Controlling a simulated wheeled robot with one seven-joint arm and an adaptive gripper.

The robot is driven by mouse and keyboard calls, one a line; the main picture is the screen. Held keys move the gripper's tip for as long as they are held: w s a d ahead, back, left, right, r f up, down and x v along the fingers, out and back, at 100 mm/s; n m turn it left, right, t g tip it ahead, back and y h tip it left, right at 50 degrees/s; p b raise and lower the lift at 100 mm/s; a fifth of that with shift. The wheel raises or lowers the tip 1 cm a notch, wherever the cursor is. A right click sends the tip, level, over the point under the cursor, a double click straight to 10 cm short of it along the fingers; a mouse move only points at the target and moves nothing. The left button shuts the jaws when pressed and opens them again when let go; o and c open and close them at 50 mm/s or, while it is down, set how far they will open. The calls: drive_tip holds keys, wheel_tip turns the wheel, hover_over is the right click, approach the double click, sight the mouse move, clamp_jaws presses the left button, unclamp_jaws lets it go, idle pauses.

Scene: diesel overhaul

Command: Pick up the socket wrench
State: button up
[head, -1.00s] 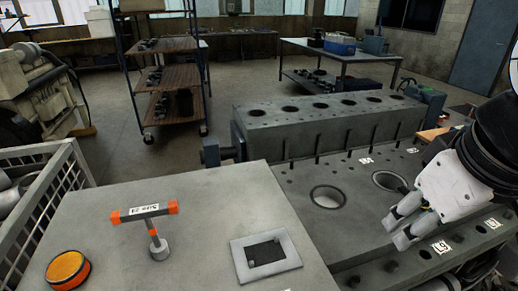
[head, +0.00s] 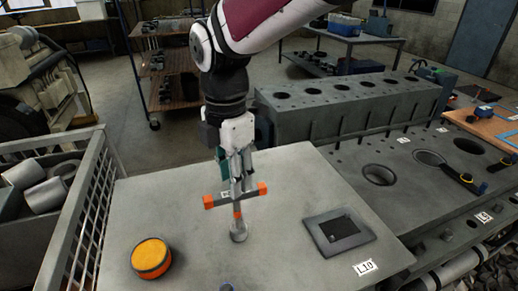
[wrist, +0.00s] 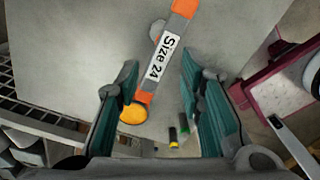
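The socket wrench (head: 238,213) is a T-shaped tool with a grey bar, orange ends and an orange band on its stem. It stands upright on its socket on the grey bench top. Contact is not visible.
An orange-topped round button (head: 151,257) stands left of the wrench. A dark square frame (head: 338,231) lies to the right on the bench top. A metal-barred crate (head: 88,195) borders the left side. A grey engine block (head: 345,105) stands behind.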

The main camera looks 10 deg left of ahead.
sight(238, 228)
wheel_tip(238, 228, down, 11)
drive_tip(key=shift+d+f+p, duration=0.1)
drive_tip(key=shift+f+p, duration=0.1)
drive_tip(key=shift+p, duration=0.2)
clamp_jaws()
